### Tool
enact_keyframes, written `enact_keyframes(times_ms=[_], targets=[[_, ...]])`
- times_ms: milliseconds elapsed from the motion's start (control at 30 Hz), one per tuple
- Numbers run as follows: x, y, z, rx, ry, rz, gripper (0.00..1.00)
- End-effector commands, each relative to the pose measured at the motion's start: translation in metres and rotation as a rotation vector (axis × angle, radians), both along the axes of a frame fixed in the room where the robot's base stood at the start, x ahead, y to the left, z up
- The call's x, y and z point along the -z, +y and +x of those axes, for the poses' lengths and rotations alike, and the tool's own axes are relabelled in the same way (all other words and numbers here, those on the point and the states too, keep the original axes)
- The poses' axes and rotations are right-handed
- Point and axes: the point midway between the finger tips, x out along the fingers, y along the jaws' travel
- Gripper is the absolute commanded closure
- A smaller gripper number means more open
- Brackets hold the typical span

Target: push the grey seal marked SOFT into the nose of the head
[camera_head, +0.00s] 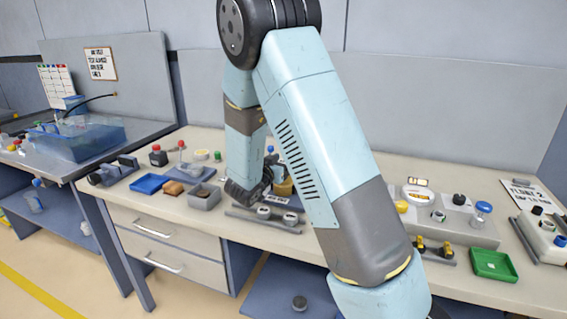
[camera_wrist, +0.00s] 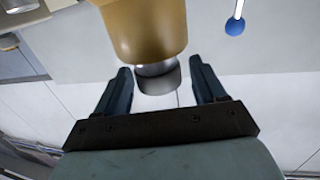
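The head (camera_wrist: 145,25) is a tan, rounded body at the top middle of the wrist view. A shiny metal ring shows at its nose (camera_wrist: 155,69). A short grey piece (camera_wrist: 160,82), which looks like the seal, sits at the nose end; I cannot read any mark on it or tell how deep it sits. My gripper (camera_wrist: 162,72) has its two dark fingers apart on either side of the grey piece, with a gap at the right finger. In the head view my gripper (camera_head: 262,180) is low over the bench, beside the tan head (camera_head: 283,187).
A rack (camera_head: 262,222) with round pieces lies at the bench's front edge, near my gripper. A blue tray (camera_head: 150,184) and a grey bin (camera_head: 204,197) stand to the left. A green tray (camera_head: 493,266) is at the right. My arm hides the middle of the bench.

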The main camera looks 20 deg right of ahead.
Motion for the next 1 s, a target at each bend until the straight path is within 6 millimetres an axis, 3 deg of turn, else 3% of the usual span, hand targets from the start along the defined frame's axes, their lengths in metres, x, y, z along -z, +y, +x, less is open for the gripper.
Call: enact_keyframes(times_ms=[467, 1000], targets=[[-0.001, 0.008, -0.006, -0.003, 0.0, 0.0, 0.22], [-0.005, 0.079, -0.073, -0.003, 0.0, 0.0, 0.22]])
